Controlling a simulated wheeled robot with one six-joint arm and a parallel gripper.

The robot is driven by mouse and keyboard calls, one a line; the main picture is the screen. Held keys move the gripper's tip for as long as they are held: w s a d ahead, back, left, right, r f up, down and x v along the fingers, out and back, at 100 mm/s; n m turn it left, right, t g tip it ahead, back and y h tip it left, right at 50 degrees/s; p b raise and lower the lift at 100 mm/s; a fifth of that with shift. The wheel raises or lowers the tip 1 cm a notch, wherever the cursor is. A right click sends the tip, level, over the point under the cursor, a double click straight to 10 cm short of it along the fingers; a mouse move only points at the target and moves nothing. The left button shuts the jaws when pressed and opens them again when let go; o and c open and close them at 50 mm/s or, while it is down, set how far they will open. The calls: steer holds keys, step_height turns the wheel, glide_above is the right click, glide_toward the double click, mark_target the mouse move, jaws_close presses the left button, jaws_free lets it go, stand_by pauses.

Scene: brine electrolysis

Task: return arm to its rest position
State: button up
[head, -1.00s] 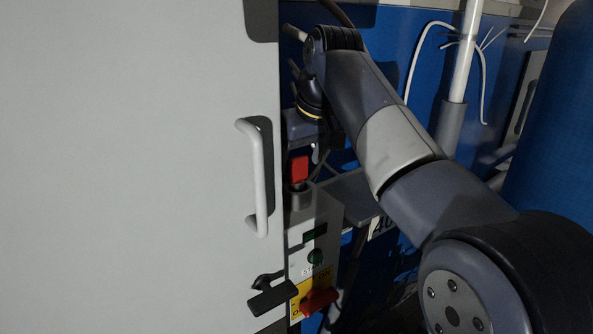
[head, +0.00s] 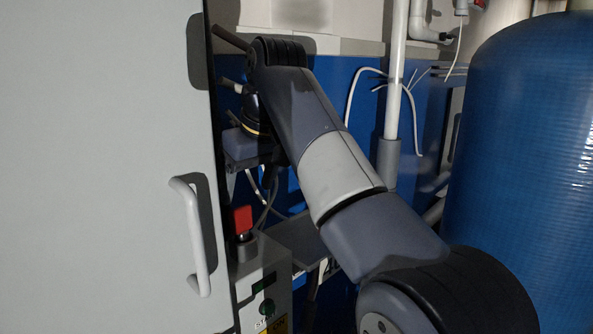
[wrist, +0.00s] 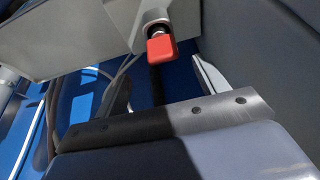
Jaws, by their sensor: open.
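My arm (head: 340,170) reaches up and left across the head view, bent at its upper end. The wrist end hangs down behind it, and the fingertips cannot be made out there. In the wrist view my gripper (wrist: 163,86) is open, with a dark finger on the left and a pale-lit one on the right. Nothing shows between the fingers. A red block-shaped knob (wrist: 162,48) appears beyond them, apart from both. It also shows in the head view (head: 242,219), on top of a grey control box (head: 250,285), below my wrist end.
A large pale cabinet door (head: 95,170) with a white handle (head: 194,240) fills the left, close to my wrist end. A blue tank (head: 525,150) stands at the right. A white vertical pipe (head: 397,75) and loose white cables (head: 352,100) are behind my arm.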

mark_target(239, 222)
steer(key=x, duration=1)
steer(key=shift+s+a+f, duration=0.1)
steer(key=shift+s+f, duration=0.05)
steer(key=shift+f, duration=0.15)
steer(key=shift+r, duration=0.15)
steer(key=shift+r, duration=0.1)
